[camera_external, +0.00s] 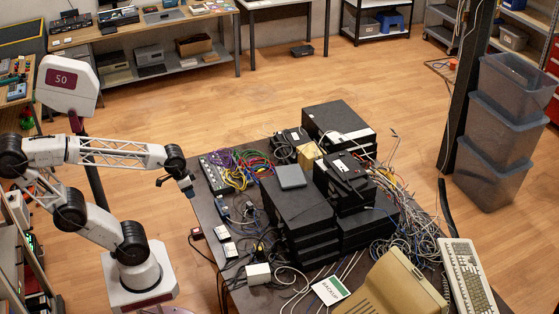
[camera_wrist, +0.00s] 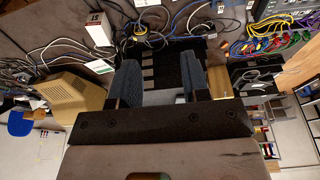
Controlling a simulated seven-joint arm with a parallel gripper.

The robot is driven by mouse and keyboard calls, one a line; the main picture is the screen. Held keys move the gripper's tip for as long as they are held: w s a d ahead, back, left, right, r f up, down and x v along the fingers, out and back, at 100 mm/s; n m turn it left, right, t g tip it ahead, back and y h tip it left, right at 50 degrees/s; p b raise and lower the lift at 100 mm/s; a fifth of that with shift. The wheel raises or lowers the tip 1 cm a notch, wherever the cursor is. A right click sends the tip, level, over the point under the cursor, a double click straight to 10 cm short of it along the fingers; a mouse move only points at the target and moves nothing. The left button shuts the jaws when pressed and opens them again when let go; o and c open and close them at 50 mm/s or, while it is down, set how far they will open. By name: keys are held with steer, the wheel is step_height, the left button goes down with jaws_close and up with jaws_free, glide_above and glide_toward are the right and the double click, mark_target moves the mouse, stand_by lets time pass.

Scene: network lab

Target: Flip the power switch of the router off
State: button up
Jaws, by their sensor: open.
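My gripper (camera_external: 186,187) hangs at the end of my arm, just beyond the table's left edge in the external view. In the wrist view my gripper (camera_wrist: 160,62) shows two dark blue-grey fingers spread apart, with nothing held between them. A box with colourful cables (camera_external: 213,175) lies on the table near my gripper. Several small white boxes, one of them in front (camera_external: 258,273), lie along the left side of the table. I cannot tell which device is the router. No power switch can be made out in either view.
Dark stacked devices (camera_external: 300,215) fill the table's middle, with a small grey box (camera_external: 290,176) on top. Loose cables (camera_external: 405,235) crowd the right side. A beige monitor (camera_external: 388,285) and a keyboard (camera_external: 467,275) stand at the front right. Open floor lies behind.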

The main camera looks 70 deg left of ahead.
steer(key=shift+r, duration=0.1)
steer(key=c, duration=0.5)
steer(key=shift+w+r, duration=0.1)
steer(key=shift+w, duration=0.1)
steer(key=shift+c, duration=1.1)
steer(key=shift+w+r, duration=0.2)
steer(key=shift+w, duration=0.05)
jaws_close()
steer(key=w+r+m+g, duration=0.1)
steer(key=w+r+m, duration=0.35)
steer(key=w, duration=0.75)
steer(key=w+r+m, duration=0.1)
steer(key=w+r, duration=0.6)
steer(key=w, duration=0.4)
steer(key=w+r+m+g, duration=0.1)
steer(key=w+r+m, duration=0.3)
steer(key=w, duration=0.8)
steer(key=w+f+m+g, duration=0.2)
steer(key=w+m, duration=0.6)
steer(key=w, duration=2.9)
steer(key=shift+f, duration=0.5)
